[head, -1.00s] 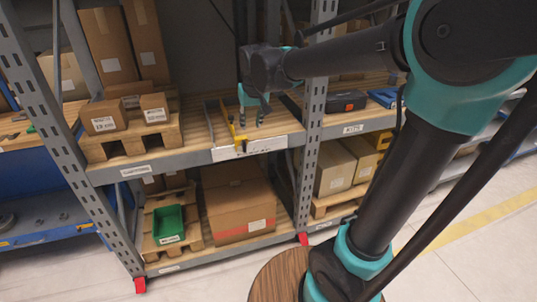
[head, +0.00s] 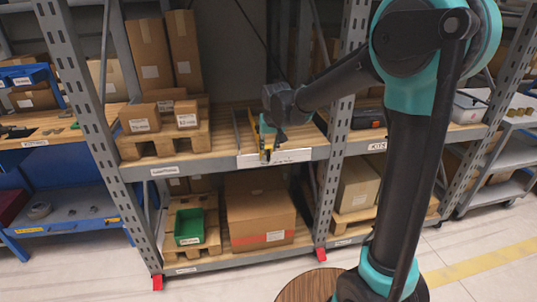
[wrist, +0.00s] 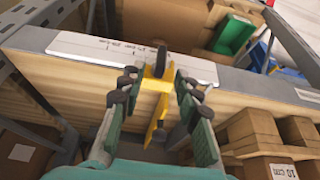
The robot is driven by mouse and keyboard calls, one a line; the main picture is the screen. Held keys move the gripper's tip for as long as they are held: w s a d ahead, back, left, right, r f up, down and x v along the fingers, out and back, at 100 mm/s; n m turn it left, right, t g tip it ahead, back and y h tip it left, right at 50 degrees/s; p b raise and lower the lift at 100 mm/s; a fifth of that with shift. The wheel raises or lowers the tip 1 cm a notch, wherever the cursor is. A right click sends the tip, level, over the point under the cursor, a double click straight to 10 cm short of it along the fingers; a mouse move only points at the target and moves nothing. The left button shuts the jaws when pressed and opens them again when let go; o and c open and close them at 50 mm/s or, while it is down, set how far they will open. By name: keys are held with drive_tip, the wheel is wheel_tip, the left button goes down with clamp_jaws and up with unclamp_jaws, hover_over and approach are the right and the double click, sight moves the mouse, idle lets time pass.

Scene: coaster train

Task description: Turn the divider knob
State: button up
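The yellow divider piece (wrist: 155,86) sits at the front edge of the shelf, in the middle of the wrist view. A dark upright knob (wrist: 160,62) shows at its far end, just beyond my fingertips. Another dark rounded part (wrist: 158,134) shows nearer the camera, low on the yellow piece. My gripper (wrist: 160,89) is open, with one finger on each side of the yellow piece; I cannot tell whether they touch it. In the head view my gripper (head: 270,141) hangs at the shelf front and partly hides the yellow divider (head: 265,154).
A white ruled plate (head: 287,157) runs along the shelf edge. Cartons on a pallet (head: 150,143) stand to the left on the same shelf. A rack post (head: 337,125) rises to the right. A green bin (head: 189,227) and a large carton (head: 258,212) sit below.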

sight(269, 151)
drive_tip(key=shift+x, duration=2.6)
clamp_jaws()
